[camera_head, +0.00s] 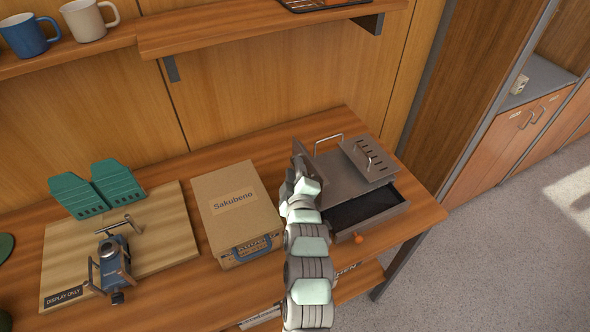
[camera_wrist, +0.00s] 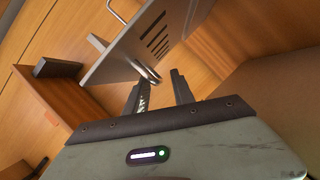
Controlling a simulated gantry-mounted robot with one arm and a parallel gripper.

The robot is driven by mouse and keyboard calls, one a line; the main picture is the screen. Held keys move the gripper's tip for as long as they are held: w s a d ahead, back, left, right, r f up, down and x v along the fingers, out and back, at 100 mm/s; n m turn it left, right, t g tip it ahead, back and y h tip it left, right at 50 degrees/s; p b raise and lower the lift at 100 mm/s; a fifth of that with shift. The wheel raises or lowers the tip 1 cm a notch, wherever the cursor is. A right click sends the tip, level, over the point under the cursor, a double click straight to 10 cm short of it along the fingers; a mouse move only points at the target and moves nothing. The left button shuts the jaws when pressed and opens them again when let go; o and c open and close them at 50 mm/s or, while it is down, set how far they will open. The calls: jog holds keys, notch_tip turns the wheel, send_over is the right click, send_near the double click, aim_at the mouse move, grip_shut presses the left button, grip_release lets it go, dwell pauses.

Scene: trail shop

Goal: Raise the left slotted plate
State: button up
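The grey metal box (camera_head: 337,195) stands at the right end of the wooden bench. One slotted plate (camera_head: 371,157) with a bar handle lies over its back right part. In the wrist view a grey slotted plate (camera_wrist: 140,45) fills the upper middle, at a steep slant; the left plate is mostly hidden by my arm in the head view. My gripper (camera_wrist: 161,77) is open, its two dark fingers apart. The left fingertip is close to a short metal bar (camera_wrist: 149,74) at the plate's edge; I cannot tell if they touch.
A cardboard box (camera_head: 236,205) stands left of the metal box. A board (camera_head: 160,225) with a blue metal device (camera_head: 113,262) and green plates (camera_head: 95,188) lies further left. A shelf (camera_head: 235,25) hangs above.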

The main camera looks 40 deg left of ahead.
jog(key=v, duration=1.1)
